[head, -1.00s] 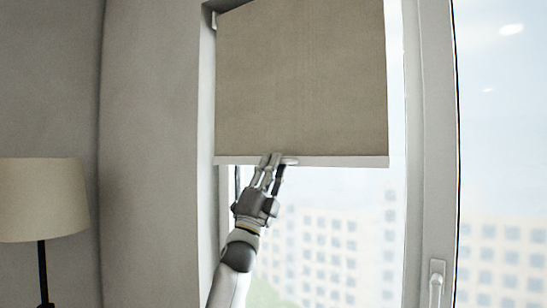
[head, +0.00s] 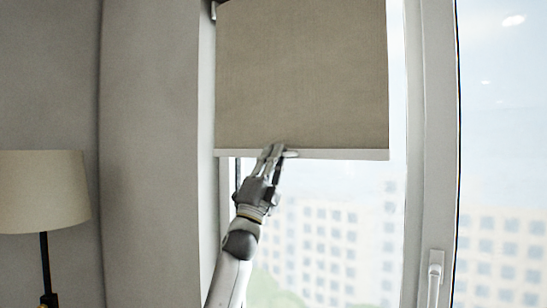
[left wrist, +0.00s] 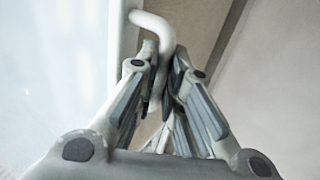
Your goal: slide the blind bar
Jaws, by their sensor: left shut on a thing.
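The blind is a brown fabric panel (head: 302,80) hanging in front of the window. Its white bottom bar (head: 340,154) runs level along the fabric's lower edge. My left gripper (head: 272,152) reaches up from below and is shut on the bar, left of its middle. The fingertips hide a short stretch of the bar. My right gripper is not in view.
A lamp with a cream shade (head: 42,192) stands at the left by the grey wall. The white window frame (head: 433,130) with a handle (head: 434,277) is right of the blind. The space below the bar is open in front of the glass.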

